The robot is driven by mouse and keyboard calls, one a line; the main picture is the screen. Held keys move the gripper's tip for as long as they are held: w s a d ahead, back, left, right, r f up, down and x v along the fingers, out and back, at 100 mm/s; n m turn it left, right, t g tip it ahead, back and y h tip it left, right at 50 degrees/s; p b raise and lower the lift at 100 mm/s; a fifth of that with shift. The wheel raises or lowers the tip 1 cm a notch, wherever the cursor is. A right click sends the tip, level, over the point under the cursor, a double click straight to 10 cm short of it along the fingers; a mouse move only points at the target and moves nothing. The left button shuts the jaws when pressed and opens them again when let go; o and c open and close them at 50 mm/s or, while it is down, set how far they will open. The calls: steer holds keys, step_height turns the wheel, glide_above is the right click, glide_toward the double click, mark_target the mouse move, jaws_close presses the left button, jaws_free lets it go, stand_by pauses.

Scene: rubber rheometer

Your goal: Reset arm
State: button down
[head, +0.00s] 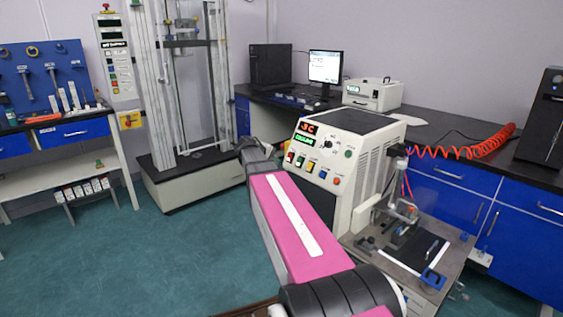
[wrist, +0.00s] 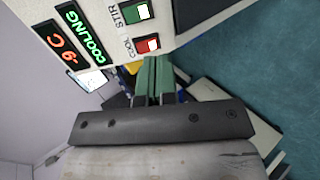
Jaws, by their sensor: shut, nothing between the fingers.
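My arm, pink with a white stripe, reaches up and away from the bottom of the head view. Its end is near the left front of the cream machine (head: 345,165), with the gripper mostly hidden there. In the wrist view my gripper (wrist: 151,62) is shut, its green fingers together and empty. The fingertips are close to the machine's front panel, just below a lit red COOL button (wrist: 147,44). A green STIR button (wrist: 137,11) sits beside it. Whether the fingers touch the panel I cannot tell. The display (wrist: 70,42) reads COOLING.
A tall test frame (head: 185,90) stands behind my arm at the left. A dark bench with blue drawers (head: 452,172) runs along the right. A metal fixture (head: 400,235) stands in front of the machine. The green floor (head: 130,255) at left is clear.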

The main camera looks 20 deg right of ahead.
steer(key=shift+s+a+r, duration=0.15)
steer(key=shift+a, duration=0.35)
steer(key=s+a+f+m+g+y, duration=0.2)
steer(key=s+a+f+y, duration=0.3)
steer(key=s+a+f, duration=0.3)
steer(key=s+a+f+m+g+y, duration=0.1)
steer(key=s+a+f+y, duration=0.4)
steer(key=s+f, duration=1)
steer(key=a+m, duration=0.1)
steer(key=a, duration=0.2)
steer(key=shift+a+g, duration=0.25)
steer(key=shift+g, duration=0.15)
